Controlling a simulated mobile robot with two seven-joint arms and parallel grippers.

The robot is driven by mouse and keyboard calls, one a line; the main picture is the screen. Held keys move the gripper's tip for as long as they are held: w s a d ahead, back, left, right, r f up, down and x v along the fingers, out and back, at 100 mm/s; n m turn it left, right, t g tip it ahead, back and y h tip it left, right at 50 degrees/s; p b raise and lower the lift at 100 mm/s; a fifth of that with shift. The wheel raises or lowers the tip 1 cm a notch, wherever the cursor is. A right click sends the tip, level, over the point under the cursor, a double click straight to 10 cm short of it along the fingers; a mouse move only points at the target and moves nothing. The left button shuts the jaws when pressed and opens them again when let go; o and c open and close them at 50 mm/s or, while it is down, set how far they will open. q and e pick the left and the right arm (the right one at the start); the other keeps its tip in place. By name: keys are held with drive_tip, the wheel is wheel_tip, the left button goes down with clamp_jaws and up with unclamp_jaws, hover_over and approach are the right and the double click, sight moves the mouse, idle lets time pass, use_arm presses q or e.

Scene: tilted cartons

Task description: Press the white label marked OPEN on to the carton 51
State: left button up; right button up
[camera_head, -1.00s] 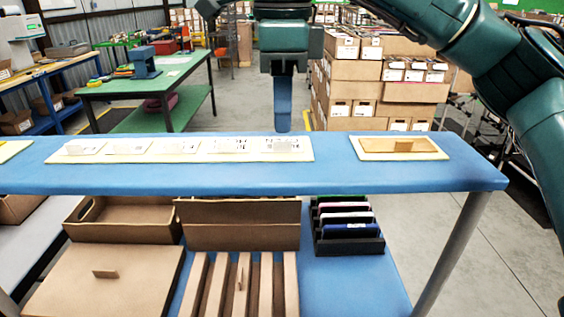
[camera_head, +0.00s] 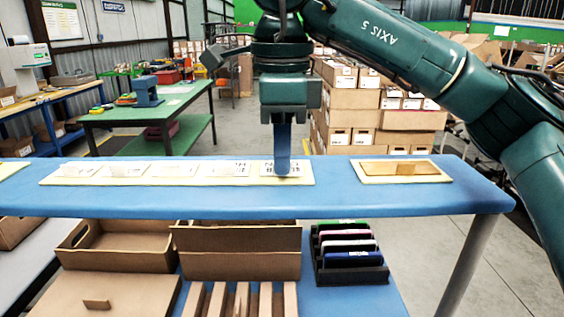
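My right gripper (camera_head: 282,172) points straight down, its blue fingertips at the rightmost label (camera_head: 295,168) on a long pale strip (camera_head: 215,181) on the blue shelf. The fingers line up in this view, so I cannot tell whether they are open or shut, or grip the label. Brown cartons lie below: an open one (camera_head: 120,262) at left, another (camera_head: 240,265) in the middle. No number 51 is readable. My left gripper is not in view.
The blue shelf (camera_head: 330,198) spans the front above the cartons. A pale plate with a tan pad (camera_head: 400,167) lies at its right. A black rack (camera_head: 350,276) of coloured pieces stands below. A closed brown box (camera_head: 100,295) and brown slats (camera_head: 215,300) are in front.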

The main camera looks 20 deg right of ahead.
clamp_jaws()
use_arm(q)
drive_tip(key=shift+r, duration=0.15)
use_arm(e)
drive_tip(key=shift+r, duration=0.1)
drive_tip(key=shift+r+p, duration=0.4)
drive_tip(key=shift+p, duration=0.05)
drive_tip(key=shift+r+p, duration=0.3)
drive_tip(key=shift+r, duration=0.05)
drive_tip(key=shift+r+p, duration=0.8)
drive_tip(key=shift+s+r+p, duration=0.1)
drive_tip(key=shift+r+p, duration=1.1)
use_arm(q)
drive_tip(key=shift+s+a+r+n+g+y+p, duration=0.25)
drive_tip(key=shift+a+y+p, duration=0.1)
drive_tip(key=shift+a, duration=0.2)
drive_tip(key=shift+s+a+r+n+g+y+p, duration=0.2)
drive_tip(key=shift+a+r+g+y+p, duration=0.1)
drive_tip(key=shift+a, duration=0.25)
use_arm(e)
drive_tip(key=shift+r, duration=0.65)
